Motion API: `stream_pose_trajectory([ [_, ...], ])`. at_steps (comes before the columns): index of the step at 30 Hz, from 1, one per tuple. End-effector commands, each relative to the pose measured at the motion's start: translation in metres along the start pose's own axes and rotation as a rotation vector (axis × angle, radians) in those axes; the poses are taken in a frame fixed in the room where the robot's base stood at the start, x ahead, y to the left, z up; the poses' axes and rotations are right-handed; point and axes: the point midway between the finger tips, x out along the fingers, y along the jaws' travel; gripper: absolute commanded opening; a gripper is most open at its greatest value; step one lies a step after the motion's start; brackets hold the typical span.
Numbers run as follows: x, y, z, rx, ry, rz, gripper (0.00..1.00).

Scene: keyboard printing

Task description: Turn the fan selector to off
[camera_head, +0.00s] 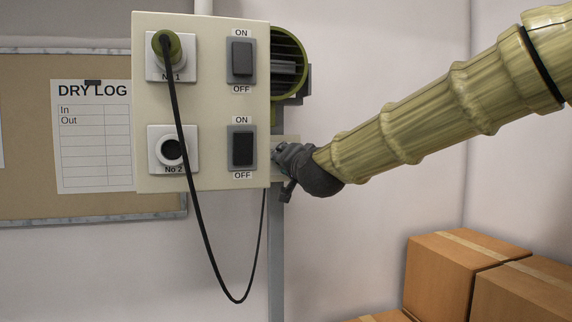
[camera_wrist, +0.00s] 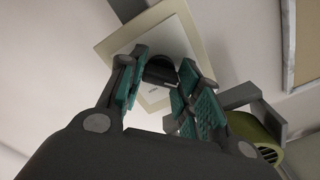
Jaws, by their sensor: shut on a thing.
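The fan selector is a dark knob (camera_wrist: 160,70) on a square cream plate (camera_wrist: 188,42), seen in the wrist view. My gripper (camera_wrist: 160,80) has its teal-padded fingers on either side of the knob and is shut on it. In the head view my gripper (camera_head: 281,155) is at the right side of the switch panel, by a pale plate (camera_head: 291,143) partly hidden behind it. The knob itself is hidden in the head view, and I cannot read its setting in either view.
The switch panel (camera_head: 205,105) carries two rocker switches, two sockets and a hanging black cable (camera_head: 205,235). A green fan (camera_head: 290,60) sits above my gripper; it also shows in the wrist view (camera_wrist: 250,130). Cardboard boxes (camera_head: 455,270) stand at lower right.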

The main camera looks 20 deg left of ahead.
Motion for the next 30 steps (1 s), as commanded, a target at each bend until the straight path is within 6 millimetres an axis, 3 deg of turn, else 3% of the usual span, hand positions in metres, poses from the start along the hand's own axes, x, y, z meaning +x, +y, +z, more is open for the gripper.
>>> stream_pose_trajectory([
  [18,0.0000,0.0017,0.0023,-0.043,-0.004,0.002,0.10],
  [19,0.0000,0.0017,0.0023,-0.043,-0.004,0.002,0.35],
  [22,0.0000,0.0016,0.0023,-0.043,-0.004,0.002,0.54],
  [30,0.0000,0.0008,0.0012,-0.042,-0.002,0.001,0.55],
])
